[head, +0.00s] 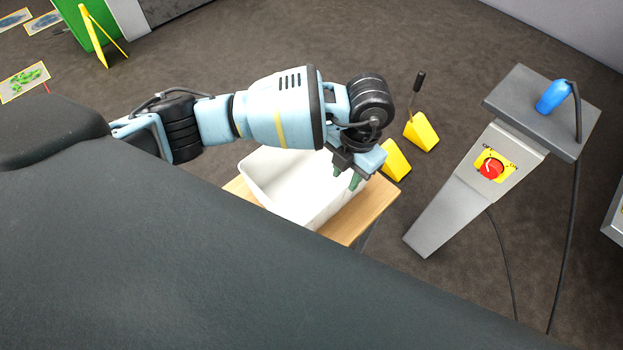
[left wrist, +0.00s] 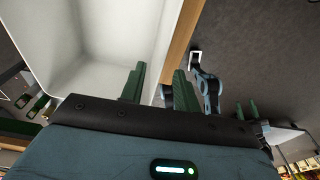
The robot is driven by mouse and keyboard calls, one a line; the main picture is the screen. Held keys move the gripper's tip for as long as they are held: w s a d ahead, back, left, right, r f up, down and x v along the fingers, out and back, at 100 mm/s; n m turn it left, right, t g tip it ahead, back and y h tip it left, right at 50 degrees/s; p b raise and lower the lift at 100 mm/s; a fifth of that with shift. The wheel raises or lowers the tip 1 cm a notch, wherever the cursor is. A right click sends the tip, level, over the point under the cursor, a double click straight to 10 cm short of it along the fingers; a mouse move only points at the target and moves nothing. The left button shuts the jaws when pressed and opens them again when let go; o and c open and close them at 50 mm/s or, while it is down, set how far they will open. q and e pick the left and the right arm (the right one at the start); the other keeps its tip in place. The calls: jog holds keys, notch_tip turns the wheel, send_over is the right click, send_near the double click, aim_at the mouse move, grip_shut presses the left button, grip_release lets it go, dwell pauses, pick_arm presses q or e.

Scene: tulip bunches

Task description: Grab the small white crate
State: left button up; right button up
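The small white crate (head: 285,185) is an open-topped, empty-looking box on a wooden-topped stand (head: 345,225). My left arm passes over its far side and hides part of the rim. My left gripper (head: 346,180) points down at the crate's right end. In the left wrist view the crate (left wrist: 95,45) fills the upper left. There the gripper's two green fingers (left wrist: 159,75) stand apart, one in front of the crate's inside and the other near its right wall. The gripper looks open; I cannot tell whether it touches the crate.
A grey pedestal (head: 470,190) with a red switch and a blue bottle-like object (head: 553,97) stands to the right. A green box (head: 80,22) is at the back left. Floor between them is clear.

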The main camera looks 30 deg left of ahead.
aim_at(345, 189)
pick_arm(q)
jog(key=shift+s+d+f, duration=0.1)
jog(key=shift+d+f, duration=0.05)
jog(key=shift+f, duration=2.9)
grip_shut()
